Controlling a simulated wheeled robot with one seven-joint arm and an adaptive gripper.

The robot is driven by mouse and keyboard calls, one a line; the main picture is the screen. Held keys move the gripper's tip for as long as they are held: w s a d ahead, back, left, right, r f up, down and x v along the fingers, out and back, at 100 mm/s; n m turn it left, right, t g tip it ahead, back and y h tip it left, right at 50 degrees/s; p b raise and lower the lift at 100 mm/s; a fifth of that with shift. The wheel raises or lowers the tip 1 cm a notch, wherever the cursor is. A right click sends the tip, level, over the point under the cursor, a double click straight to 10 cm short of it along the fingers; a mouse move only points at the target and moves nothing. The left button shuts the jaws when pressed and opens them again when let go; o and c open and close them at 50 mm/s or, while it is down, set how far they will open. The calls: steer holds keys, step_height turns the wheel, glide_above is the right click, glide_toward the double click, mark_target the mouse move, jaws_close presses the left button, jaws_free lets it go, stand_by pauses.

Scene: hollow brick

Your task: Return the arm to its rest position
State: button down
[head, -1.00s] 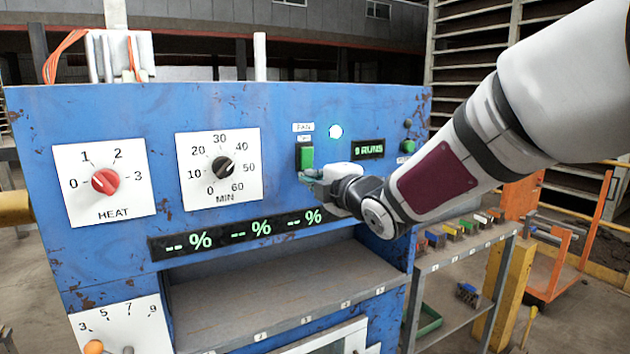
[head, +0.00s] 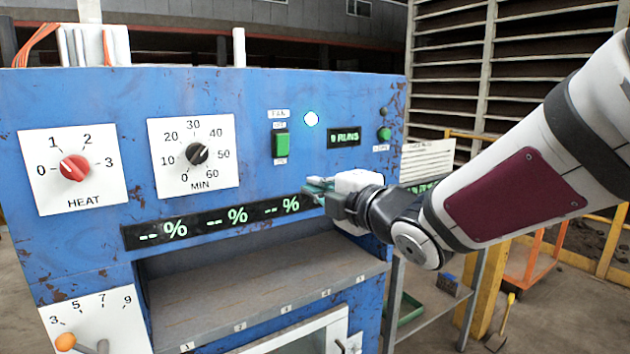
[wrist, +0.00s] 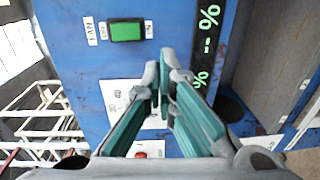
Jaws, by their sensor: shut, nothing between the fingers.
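My gripper (head: 312,188) is in front of the blue control panel (head: 260,100), below and right of the green fan switch (head: 281,146). It is apart from the switch, which shows whole in the head view. In the wrist view my gripper (wrist: 161,75) has its two fingertips together, with nothing between them. The fan switch also shows there (wrist: 126,31), above and left of the fingertips. My arm reaches in from the right of the head view.
A lit white lamp (head: 311,119) is above right of the switch. A red heat knob (head: 74,168) and a black minute knob (head: 196,154) are on the left. A grey ledge (head: 260,290) juts out below the display strip (head: 215,220). Orange rails (head: 585,250) stand at right.

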steer(key=shift+s+d+f, duration=0.1)
steer(key=shift+s+d, duration=0.1)
steer(key=shift+s, duration=0.1)
steer(key=s+d+f+m+g+h, duration=0.1)
steer(key=s+d+f+m+h, duration=0.1)
steer(key=s+d+m+h, duration=0.4)
steer(key=s+d+f+m+g+h, duration=0.2)
steer(key=s+d+f+m+h, duration=0.15)
steer(key=d+m, duration=0.6)
steer(key=s+d+f+m+g, duration=0.1)
steer(key=s+f+m+g, duration=0.1)
steer(key=s, duration=0.5)
steer(key=s+d+f+m+g, duration=0.2)
steer(key=s+m, duration=0.2)
steer(key=s, duration=0.3)
steer(key=s+d+f+m+g, duration=0.2)
steer(key=s+m+g, duration=0.1)
steer(key=s, duration=0.4)
steer(key=shift+s+d+f+p, duration=0.15)
steer(key=shift+s+d+p, duration=0.1)
steer(key=shift+s+p, duration=0.1)
